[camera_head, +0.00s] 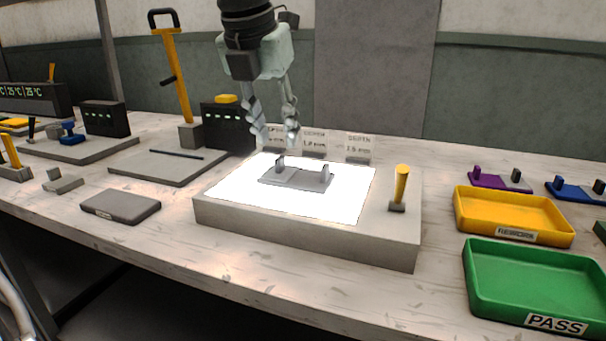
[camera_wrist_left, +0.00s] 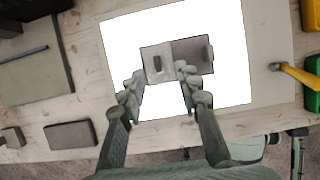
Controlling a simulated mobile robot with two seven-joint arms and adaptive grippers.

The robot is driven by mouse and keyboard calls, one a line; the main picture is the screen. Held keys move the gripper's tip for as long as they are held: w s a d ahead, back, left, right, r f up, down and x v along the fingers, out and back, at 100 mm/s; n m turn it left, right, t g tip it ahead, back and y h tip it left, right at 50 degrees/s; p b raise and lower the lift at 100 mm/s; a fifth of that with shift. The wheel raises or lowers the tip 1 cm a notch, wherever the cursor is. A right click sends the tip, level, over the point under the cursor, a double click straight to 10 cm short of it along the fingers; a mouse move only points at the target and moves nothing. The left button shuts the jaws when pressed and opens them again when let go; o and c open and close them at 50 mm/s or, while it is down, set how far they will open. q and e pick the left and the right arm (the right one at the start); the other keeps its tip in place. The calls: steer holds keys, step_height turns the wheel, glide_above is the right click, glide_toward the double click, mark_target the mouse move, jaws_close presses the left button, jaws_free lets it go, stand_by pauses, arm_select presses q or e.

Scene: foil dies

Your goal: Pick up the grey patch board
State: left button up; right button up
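The grey patch board (camera_head: 310,180) lies flat on the glowing white panel of a light box (camera_head: 300,235). It has two small upright tabs, one on each half. In the left wrist view the board (camera_wrist_left: 185,50) has a lighter left half and a darker right half. My left gripper (camera_head: 275,138) is open and empty, pointing down above the board's left half. In the left wrist view its fingertips (camera_wrist_left: 160,74) stand apart, with the left tab between them in the picture. The fingers look clear of the board.
A yellow-handled tool (camera_head: 400,190) stands on the light box's right end. Label cards (camera_head: 315,142) stand behind it. A yellow tray (camera_head: 515,215) and a green PASS tray (camera_head: 530,285) are at right. A grey slab (camera_head: 120,206) lies left; a tall yellow lever (camera_head: 175,75) stands behind.

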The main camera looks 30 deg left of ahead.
mark_target(279, 158)
arm_select(q)
steer(key=x, duration=0.5)
steer(key=shift+s+a+f+p, duration=0.15)
steer(key=shift+a+f+p, duration=0.05)
steer(key=shift+p, duration=0.15)
arm_select(e)
steer(key=shift+x, duration=0.85)
arm_select(q)
steer(key=shift+c, duration=0.3)
arm_select(e)
steer(key=shift+a, duration=0.1)
arm_select(q)
jaws_close()
